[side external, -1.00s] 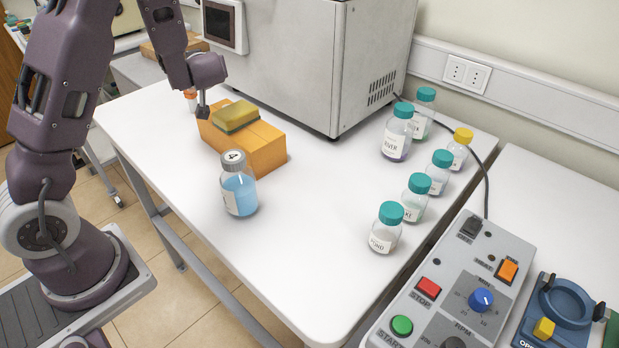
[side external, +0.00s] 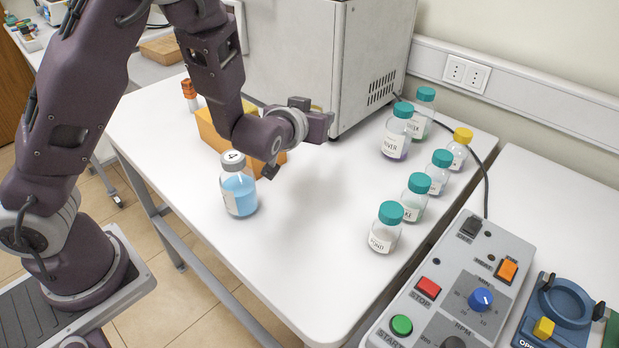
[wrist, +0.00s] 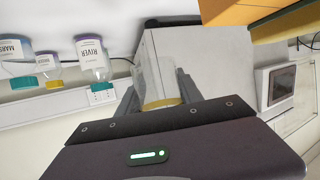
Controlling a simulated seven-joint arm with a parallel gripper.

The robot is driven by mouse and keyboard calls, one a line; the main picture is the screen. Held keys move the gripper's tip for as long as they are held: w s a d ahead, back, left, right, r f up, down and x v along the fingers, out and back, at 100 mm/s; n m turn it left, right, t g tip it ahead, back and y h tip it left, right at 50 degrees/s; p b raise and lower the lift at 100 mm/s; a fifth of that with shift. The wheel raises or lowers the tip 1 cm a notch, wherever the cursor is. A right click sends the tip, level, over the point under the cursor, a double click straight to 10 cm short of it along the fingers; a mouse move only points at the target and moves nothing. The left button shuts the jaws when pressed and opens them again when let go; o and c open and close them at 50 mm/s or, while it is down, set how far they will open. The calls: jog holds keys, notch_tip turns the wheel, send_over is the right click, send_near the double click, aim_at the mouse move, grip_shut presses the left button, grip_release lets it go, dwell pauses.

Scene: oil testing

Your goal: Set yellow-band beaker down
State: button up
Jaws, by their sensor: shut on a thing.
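The yellow-band beaker (wrist: 158,85) is clear glass with a yellow band. In the wrist view it sits between my gripper's two fingers (wrist: 157,96), which are shut on it. That view is turned over, so the band is at the beaker's upper part. In the side view my gripper (side external: 311,114) is above the table, in front of the grey cabinet.
The orange block (side external: 213,131) and blue-liquid bottle (side external: 239,193) are left of the gripper. The sponge (wrist: 272,29) is mostly hidden in the side view. Several capped bottles (side external: 388,228) line the table's right side. The grey cabinet (side external: 370,55) stands behind. The white table's middle (side external: 310,225) is clear.

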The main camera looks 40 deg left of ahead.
aim_at(313, 171)
notch_tip(313, 171, down, 12)
jog(key=shift+r, duration=0.15)
jog(key=o, duration=1.4)
